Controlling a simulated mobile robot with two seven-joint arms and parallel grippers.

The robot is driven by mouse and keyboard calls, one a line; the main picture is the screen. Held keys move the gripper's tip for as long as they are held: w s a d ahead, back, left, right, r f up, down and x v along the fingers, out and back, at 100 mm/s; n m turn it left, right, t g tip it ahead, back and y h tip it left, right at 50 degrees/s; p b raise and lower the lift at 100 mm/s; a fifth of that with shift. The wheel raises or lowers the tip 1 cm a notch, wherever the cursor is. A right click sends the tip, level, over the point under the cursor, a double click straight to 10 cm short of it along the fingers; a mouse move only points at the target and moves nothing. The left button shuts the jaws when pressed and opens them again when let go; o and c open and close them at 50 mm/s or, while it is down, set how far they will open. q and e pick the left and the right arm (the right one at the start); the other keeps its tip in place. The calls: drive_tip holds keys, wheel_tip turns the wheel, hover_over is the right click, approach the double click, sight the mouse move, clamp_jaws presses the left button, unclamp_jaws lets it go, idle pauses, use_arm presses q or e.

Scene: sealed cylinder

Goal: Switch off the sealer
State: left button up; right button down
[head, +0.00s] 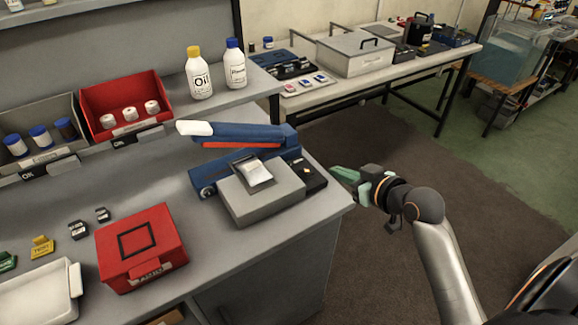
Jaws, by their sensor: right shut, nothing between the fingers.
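The sealer (205,180) is a blue bench machine near the right edge of the grey bench. Its blue arm (245,132) with a white end is raised at a slant above the base. A grey block (275,192) stands in front of it with a small pale packet (254,174) on top. A dark panel (313,178) is at the sealer's right end; its switch is too small to make out. My right gripper (338,174) is just right of that panel, beside the bench edge, shut and empty, its tips pointing left. My left gripper is not in view.
A red box (141,247) and small clips lie on the left of the bench. A red bin (122,92) and two bottles (200,75) stand behind. A second table (440,55) with a grey case is at the back. Floor at right is clear.

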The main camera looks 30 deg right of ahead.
drive_tip(key=shift+w+r, duration=0.15)
drive_tip(key=shift+r, duration=0.15)
hover_over(314, 184)
drive_tip(key=f, duration=0.4)
drive_tip(key=shift+w, duration=0.4)
drive_tip(key=f, duration=0.2)
drive_tip(key=shift+s+f, duration=0.25)
drive_tip(key=shift+f, duration=0.1)
drive_tip(key=shift+s+f, duration=0.1)
drive_tip(key=shift+f, duration=0.55)
